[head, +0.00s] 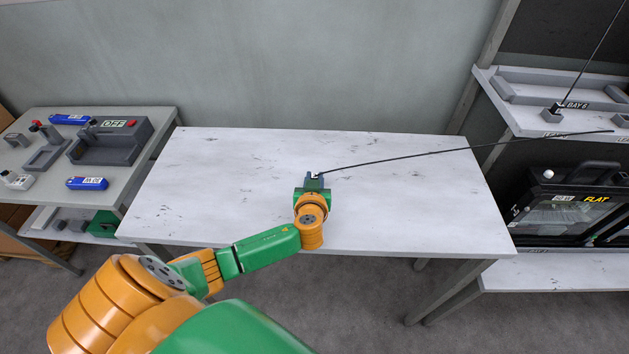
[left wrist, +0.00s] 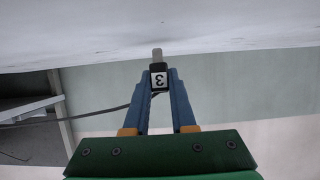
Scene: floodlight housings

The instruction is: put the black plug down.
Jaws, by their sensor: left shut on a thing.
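The black plug (left wrist: 158,69) has a white label with a 3 and a pale metal tip. My left gripper (left wrist: 159,80) is shut on it, with the blue fingers on both sides. In the head view my left gripper (head: 314,182) is over the middle of the white table (head: 400,210). The plug (head: 315,175) shows only as a small dark piece with a white spot at the fingertips. A thin black cable (head: 430,153) runs from it to the right. I cannot tell whether the plug touches the tabletop. My right gripper is out of view.
The white table is otherwise bare. A grey side table (head: 150,120) at left holds blue blocks and a box marked OFF (head: 108,142). A rack at right holds a BAY 6 shelf (head: 535,122) and a black case marked FLAT (head: 570,205).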

